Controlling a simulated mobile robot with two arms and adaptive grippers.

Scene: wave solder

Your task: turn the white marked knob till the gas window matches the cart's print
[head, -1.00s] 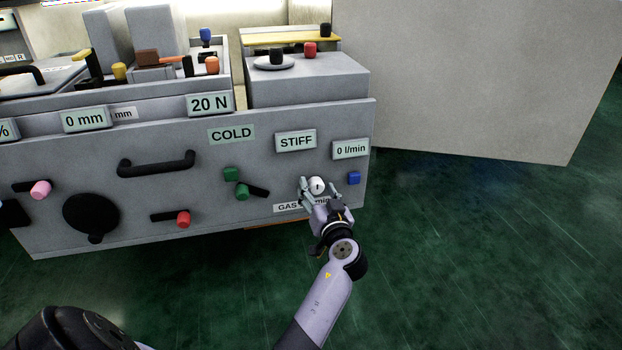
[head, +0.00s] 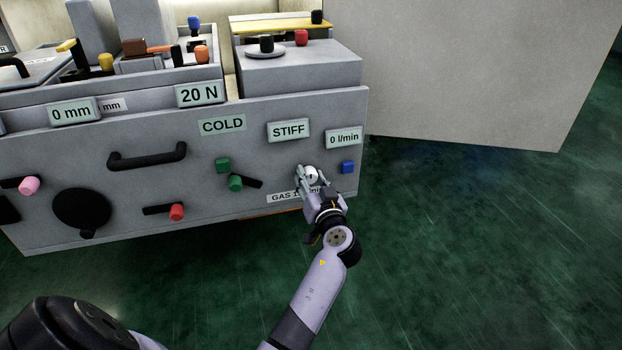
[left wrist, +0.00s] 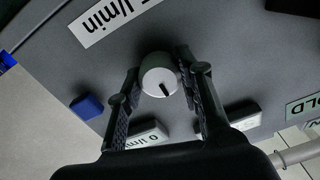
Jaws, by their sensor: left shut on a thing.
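The white knob (head: 311,175) with a dark mark line is on the grey front panel, low at the right. It also shows in the left wrist view (left wrist: 159,75), its mark pointing down and slightly right there. My left gripper (head: 310,182) is shut on the knob, one finger on each side; its fingers also show in the left wrist view (left wrist: 162,95). The gas window (head: 343,137) above right reads 0 l/min. A printed label (head: 283,197) starting "GAS 1" sits below the knob, partly hidden by my gripper. My right gripper is out of view.
A blue square button (head: 347,167) sits right of the knob. A green knob with a black lever (head: 236,183) is to the left, a STIFF window (head: 289,130) above. A large pale panel (head: 460,70) stands behind right. Green floor at the right is open.

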